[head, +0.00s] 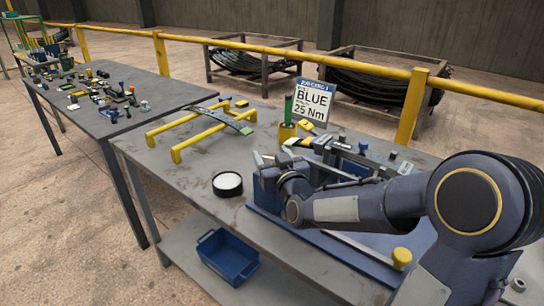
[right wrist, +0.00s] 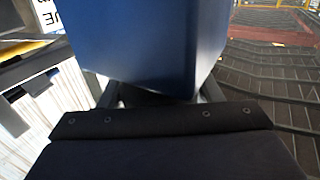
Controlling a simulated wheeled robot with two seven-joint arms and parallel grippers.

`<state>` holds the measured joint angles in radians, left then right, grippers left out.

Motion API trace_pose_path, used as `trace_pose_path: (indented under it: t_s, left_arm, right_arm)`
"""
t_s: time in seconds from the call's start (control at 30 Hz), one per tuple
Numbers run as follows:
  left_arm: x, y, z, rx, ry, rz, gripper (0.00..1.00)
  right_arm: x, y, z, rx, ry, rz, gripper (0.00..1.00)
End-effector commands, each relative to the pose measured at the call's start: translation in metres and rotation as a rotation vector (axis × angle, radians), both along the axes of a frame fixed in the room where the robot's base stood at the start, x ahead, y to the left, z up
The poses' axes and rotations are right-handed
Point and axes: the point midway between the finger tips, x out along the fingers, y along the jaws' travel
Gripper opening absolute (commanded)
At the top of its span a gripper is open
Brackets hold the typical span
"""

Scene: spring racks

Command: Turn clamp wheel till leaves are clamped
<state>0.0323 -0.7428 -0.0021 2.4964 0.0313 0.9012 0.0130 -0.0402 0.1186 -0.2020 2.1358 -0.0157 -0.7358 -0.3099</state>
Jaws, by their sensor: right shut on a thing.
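A blue clamp fixture (head: 262,193) stands on the near table, at the left end of a blue base plate. Dark grey leaves (head: 350,158) lie along it, partly behind my right arm. My right gripper (head: 268,168) is at the fixture's left end, largely hidden by its own wrist. In the right wrist view a blue block (right wrist: 145,45) fills the upper middle, in front of my finger bases (right wrist: 155,97). The fingertips and what they grip are hidden behind it. I cannot make out the clamp wheel or whether the leaves touch each other. My left gripper is out of view.
A sign reading BLUE 25 Nm (head: 313,103) stands behind the fixture, beside a yellow cup (head: 287,132). A yellow rack (head: 190,137) holds a curved leaf. A round white-topped tub (head: 227,184) is left of my gripper. A yellow knob (head: 402,258) is in front of my arm.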

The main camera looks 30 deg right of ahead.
Motion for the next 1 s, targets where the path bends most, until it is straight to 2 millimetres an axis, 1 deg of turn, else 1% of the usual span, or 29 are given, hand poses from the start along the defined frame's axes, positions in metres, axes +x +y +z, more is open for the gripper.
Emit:
trace_pose_path:
  t_s: [0.17,0.37,0.7,1.0]
  left_arm:
    - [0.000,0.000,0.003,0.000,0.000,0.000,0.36]
    - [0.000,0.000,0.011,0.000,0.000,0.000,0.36]
    - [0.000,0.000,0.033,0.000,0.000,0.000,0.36]
    - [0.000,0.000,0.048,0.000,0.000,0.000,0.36]
  right_arm:
    - [0.000,0.000,0.001,0.000,0.001,-0.029,0.36]
    - [0.000,0.000,0.002,0.000,0.003,-0.127,0.36]
    - [-0.001,-0.003,0.002,-0.005,0.004,-0.426,0.36]
    - [-0.004,-0.007,0.002,-0.006,0.002,-0.693,0.36]
